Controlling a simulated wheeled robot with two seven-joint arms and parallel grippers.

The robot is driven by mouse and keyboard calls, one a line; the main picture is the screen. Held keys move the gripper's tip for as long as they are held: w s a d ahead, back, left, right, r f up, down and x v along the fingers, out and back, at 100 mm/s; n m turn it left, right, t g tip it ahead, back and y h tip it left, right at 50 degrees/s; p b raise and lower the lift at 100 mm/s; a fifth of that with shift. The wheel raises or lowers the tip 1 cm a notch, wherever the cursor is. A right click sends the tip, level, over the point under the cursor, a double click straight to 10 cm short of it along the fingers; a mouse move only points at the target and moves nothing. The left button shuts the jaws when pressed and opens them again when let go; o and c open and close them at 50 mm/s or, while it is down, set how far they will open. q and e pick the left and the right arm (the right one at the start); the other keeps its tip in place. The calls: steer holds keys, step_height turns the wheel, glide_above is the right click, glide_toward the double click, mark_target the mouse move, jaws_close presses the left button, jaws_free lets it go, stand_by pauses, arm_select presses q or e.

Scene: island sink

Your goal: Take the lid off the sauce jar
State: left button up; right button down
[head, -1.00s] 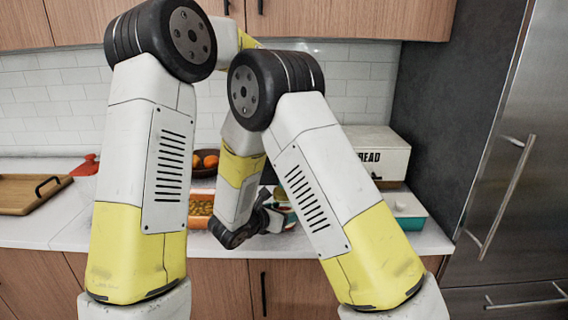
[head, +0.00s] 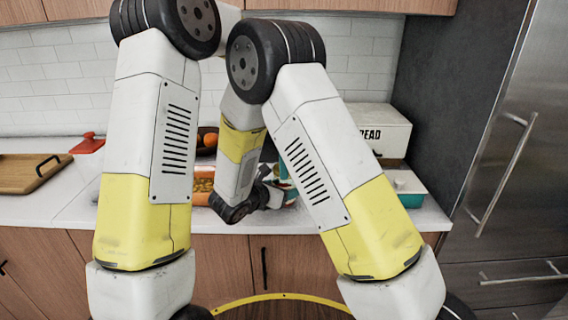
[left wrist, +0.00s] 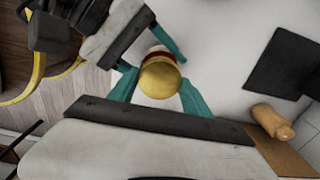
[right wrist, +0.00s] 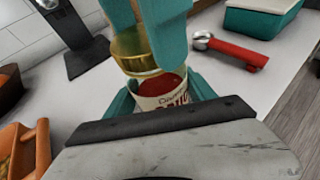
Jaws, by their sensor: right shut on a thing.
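The sauce jar (right wrist: 168,103) has a pale label with red lettering, and red sauce shows in its open top. My right gripper (right wrist: 162,90) is shut around it, teal fingers on both sides. The gold lid (right wrist: 135,52) is just above the jar's mouth, apart from the rim. My left gripper (left wrist: 158,88) holds the lid between its teal fingers; the lid also shows in the left wrist view (left wrist: 160,80), with a bit of the jar behind it. In the head view my arms mostly hide the jar and both grippers.
On the counter are an orange dish (right wrist: 38,150), a red-handled utensil (right wrist: 232,48), a teal box (right wrist: 262,16) and a bread box (head: 383,130). A cutting board (head: 30,172) lies at the left. The left wrist view shows a wooden handle (left wrist: 272,122) and a dark slab (left wrist: 283,62).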

arm_select(q)
steer(key=o, duration=1.4)
steer(key=shift+r, duration=2.25)
steer(key=shift+c, duration=0.5)
steer(key=shift+s+d+r+m, duration=0.1)
steer(key=shift+r+m, duration=0.3)
steer(key=shift+m, duration=0.6)
steer(key=shift+r+m, duration=1.2)
step_height(320, 180, down, 8)
steer(key=shift+r, duration=0.15)
